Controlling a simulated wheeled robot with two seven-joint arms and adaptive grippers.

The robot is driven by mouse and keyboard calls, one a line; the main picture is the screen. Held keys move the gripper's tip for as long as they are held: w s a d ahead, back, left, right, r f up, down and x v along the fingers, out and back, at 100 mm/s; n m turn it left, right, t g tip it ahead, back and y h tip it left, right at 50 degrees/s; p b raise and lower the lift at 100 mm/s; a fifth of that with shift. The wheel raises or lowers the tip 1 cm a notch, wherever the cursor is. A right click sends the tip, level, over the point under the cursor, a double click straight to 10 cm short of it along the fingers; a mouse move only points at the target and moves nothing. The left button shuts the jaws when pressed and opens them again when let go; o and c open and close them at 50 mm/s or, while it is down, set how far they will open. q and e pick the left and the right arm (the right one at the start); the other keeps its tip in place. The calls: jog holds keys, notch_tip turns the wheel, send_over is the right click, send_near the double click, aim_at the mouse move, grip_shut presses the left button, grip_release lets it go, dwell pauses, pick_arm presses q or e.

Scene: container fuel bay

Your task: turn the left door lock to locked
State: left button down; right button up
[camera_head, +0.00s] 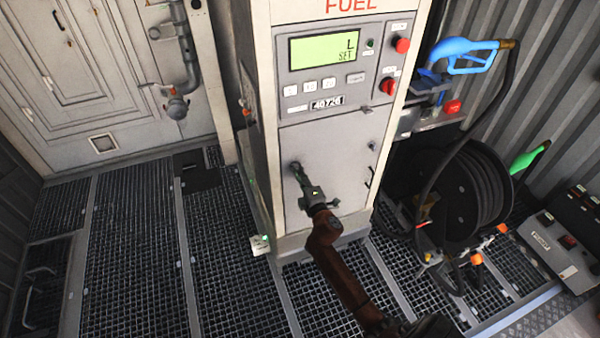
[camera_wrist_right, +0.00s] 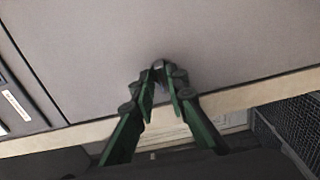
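The fuel dispenser's lower door (camera_head: 335,150) is a plain grey panel. My right gripper (camera_head: 296,168) reaches its left side, and the arm comes up from the bottom right. In the right wrist view, the green fingers (camera_wrist_right: 160,78) are close together, with a small gap between them. A small dark grey round piece, seemingly the left door lock (camera_wrist_right: 158,64), sits between their tips against the panel. The fingers mostly cover it, so I cannot read its turn position. In the head view the gripper hides this lock. My left gripper is not in view.
Above the door are a green display (camera_head: 325,50) and red knobs (camera_head: 401,45). A small dark fitting (camera_head: 372,146) and a handle are on the door's right side. A hose reel (camera_head: 465,195) and a blue nozzle (camera_head: 465,52) stand right. Grating floor (camera_head: 130,240) is open at left.

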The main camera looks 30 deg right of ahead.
jog(key=shift+o, duration=1.4)
jog(key=shift+d, duration=0.1)
jog(key=shift+f, duration=0.1)
jog(key=v, duration=1.2)
